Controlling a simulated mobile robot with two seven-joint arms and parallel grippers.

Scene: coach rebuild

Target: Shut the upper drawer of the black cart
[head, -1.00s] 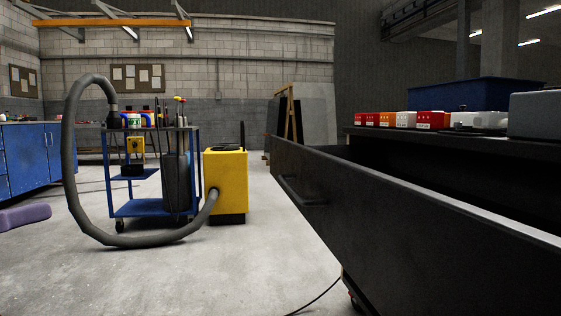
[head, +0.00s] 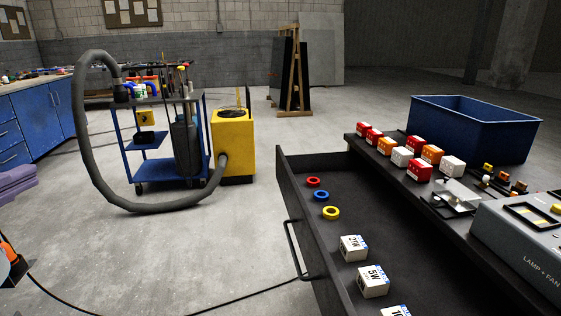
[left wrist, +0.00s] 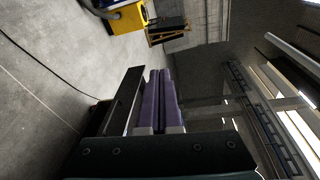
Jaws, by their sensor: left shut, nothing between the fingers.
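The black cart's upper drawer (head: 335,235) stands pulled out in the head view, with a bar handle (head: 296,255) on its front. Inside lie a red, a blue and a yellow ring and several white boxes (head: 354,248). The cart top (head: 450,205) is right of the open drawer. My left gripper (head: 34,175) shows only its purple fingers at the left edge, well apart from the drawer. In the left wrist view its fingers (left wrist: 159,75) are shut and empty, with a dark panel, seemingly the drawer, beyond them. My right gripper is not in view.
Small red, orange and white boxes, a blue bin (head: 475,128) and a grey device (head: 525,240) stand on the cart. A blue trolley (head: 150,185) and yellow machine (head: 233,145) with a hose stand behind. A cable (head: 200,313) crosses the otherwise clear floor before the drawer.

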